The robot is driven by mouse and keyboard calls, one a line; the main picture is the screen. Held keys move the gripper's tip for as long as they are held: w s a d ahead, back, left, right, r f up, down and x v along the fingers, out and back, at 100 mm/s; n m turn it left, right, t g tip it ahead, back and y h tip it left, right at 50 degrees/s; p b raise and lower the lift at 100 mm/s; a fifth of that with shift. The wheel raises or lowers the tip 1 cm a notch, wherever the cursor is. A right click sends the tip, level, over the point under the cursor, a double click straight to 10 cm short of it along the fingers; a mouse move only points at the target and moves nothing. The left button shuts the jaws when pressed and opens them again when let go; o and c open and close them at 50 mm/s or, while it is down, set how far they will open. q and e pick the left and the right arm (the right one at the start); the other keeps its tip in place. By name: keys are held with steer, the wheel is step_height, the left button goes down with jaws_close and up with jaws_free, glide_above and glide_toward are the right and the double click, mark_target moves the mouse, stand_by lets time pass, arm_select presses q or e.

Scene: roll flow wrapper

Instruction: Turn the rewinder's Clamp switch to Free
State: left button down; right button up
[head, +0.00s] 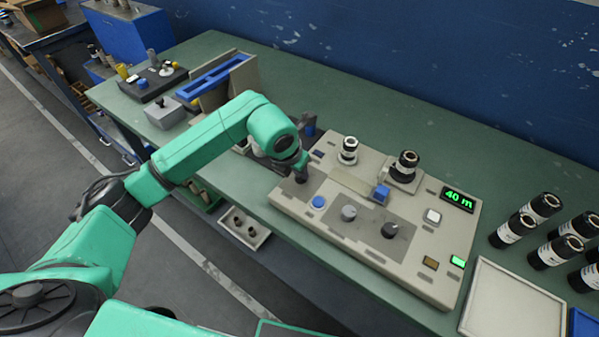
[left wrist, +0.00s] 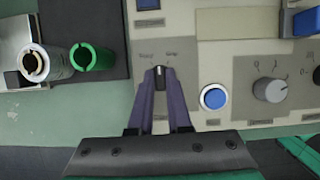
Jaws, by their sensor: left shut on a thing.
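The rewinder (head: 330,225) is a beige panel machine on the green bench. In the left wrist view a small black switch knob (left wrist: 158,73) sits at the panel's left part, under two small labels too blurred to read surely. My left gripper (left wrist: 160,82) has its two fingertips closed about this knob, and the knob's pointer looks roughly straight up in that view. In the head view my left gripper (head: 300,179) reaches down over the panel's left end and hides the knob. My right gripper is not in view.
Beside the switch are a blue button (head: 318,202), a grey knob (head: 348,212) and a black knob (head: 390,230). A green display (head: 459,200) reads 40 m. Several black rolls (head: 512,228) and a pale tray (head: 512,300) stand right of the rewinder.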

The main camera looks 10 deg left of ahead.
arm_select(q)
steer(key=n+y+b, duration=0.1)
steer(key=n+b, duration=0.1)
steer(key=n, duration=0.2)
steer(key=shift+d+y, duration=0.1)
steer(key=shift+y, duration=0.2)
steer(key=shift+r+n+y+b, duration=0.1)
steer(key=shift+n+y+b, duration=0.3)
steer(key=shift+n, duration=0.4)
steer(key=c, duration=0.9)
jaws_free()
steer(key=shift+o, duration=0.2)
steer(key=a+v, duration=0.1)
steer(key=v, duration=1.3)
steer(key=shift+s+d+r, duration=0.25)
steer(key=shift+s+d, duration=0.1)
steer(key=shift+d, duration=0.1)
